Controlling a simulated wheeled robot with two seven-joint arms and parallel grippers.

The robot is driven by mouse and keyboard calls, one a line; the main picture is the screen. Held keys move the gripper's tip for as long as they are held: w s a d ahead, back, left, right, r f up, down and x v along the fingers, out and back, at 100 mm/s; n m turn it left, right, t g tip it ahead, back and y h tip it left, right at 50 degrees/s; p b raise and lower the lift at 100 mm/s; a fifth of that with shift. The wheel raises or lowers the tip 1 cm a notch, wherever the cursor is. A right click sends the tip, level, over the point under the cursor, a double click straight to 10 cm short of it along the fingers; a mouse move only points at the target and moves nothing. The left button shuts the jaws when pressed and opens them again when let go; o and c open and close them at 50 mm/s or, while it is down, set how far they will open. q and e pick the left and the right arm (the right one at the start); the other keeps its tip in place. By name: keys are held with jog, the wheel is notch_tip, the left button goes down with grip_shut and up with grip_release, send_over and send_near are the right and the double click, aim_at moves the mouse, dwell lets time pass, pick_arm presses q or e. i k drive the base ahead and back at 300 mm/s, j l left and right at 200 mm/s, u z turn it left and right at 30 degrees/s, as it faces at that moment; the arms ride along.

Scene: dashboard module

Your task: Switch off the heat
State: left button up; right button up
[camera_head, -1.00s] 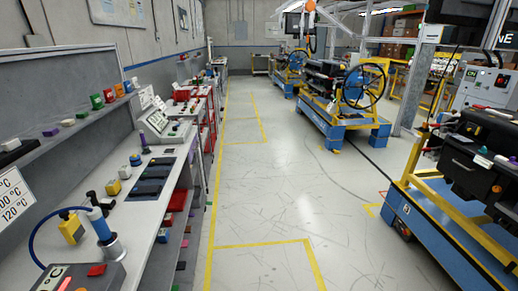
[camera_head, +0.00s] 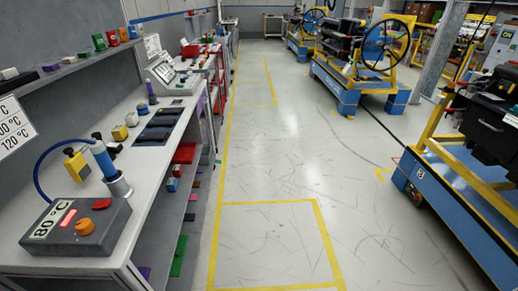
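A grey control box (camera_head: 76,226) stands on the near end of the workbench at the lower left. Its top carries a white label reading 80 °C (camera_head: 49,219), a small red display or label (camera_head: 68,218), a red switch (camera_head: 101,203) and an orange knob (camera_head: 85,227). A blue and white heat tool (camera_head: 104,161) stands upright in a metal holder (camera_head: 119,187) behind the box, with a blue cable (camera_head: 42,165) curving to the box. Whether the red switch is on or off cannot be told. Neither of my grippers is in view.
The workbench (camera_head: 140,210) runs along the left, with black trays (camera_head: 158,127), a yellow block (camera_head: 120,132) and a temperature sign (camera_head: 14,125). Yellow-lined floor (camera_head: 270,215) is clear in the middle. A blue and yellow cart (camera_head: 450,200) stands at right.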

aim_at(101, 205)
jog(key=u, duration=1.65)
